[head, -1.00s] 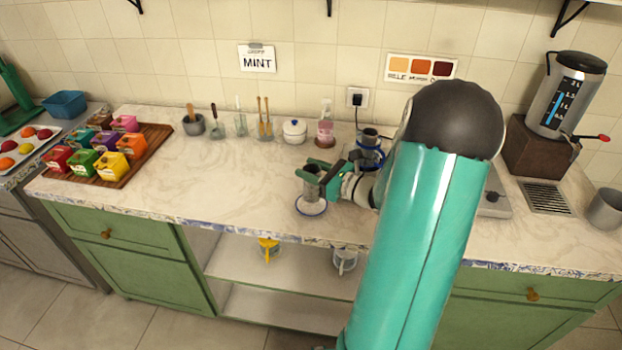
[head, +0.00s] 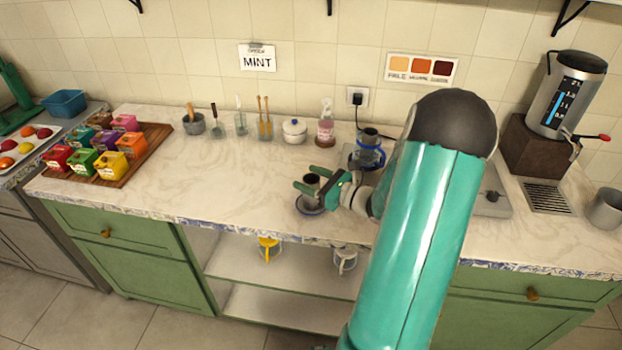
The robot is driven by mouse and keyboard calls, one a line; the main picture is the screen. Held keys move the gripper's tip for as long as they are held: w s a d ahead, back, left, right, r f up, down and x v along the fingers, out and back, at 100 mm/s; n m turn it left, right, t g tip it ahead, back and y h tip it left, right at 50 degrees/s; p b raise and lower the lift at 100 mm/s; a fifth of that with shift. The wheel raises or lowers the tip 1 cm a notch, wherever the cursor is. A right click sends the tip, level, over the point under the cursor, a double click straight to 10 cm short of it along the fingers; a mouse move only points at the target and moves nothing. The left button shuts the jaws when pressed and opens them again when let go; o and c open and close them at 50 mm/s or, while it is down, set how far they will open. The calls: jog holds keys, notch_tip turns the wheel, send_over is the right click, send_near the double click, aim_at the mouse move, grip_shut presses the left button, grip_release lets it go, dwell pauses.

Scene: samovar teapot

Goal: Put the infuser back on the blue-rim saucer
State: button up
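The infuser (head: 313,180), a small dark grey cylinder, stands upright over the blue-rim saucer (head: 308,210) near the counter's front edge. It appears to rest on the saucer, though my gripper hides part of its lower body. My gripper (head: 313,181) comes in from the right, with one green finger behind the infuser and the other in front of it. The fingers look spread apart, with the infuser between them; any contact is too small to see.
A glass pot with a blue band (head: 368,150) stands behind my gripper. A white lidded pot (head: 294,131) and a pink-labelled bottle (head: 326,124) stand farther back. A wooden tray of coloured boxes (head: 150,155) is left. The counter between is clear.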

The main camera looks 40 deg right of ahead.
jog(key=shift+r, duration=0.2)
jog(key=v, duration=1.2)
jog(key=w+a+r+n+g+y, duration=0.1)
jog(key=a+r+n+g+y, duration=0.15)
jog(key=a+n+g, duration=0.6)
jog(key=w+a+r+n+g+y, duration=0.25)
jog(key=a+n, duration=0.35)
jog(key=a, duration=0.8)
jog(key=s+a+r+n+h, duration=0.8)
jog(key=a+n, duration=0.3)
jog(key=n, duration=0.7)
jog(key=shift+s+a+r+h, duration=0.35)
jog(key=shift+r+h, duration=0.3)
jog(key=shift+h, duration=0.15)
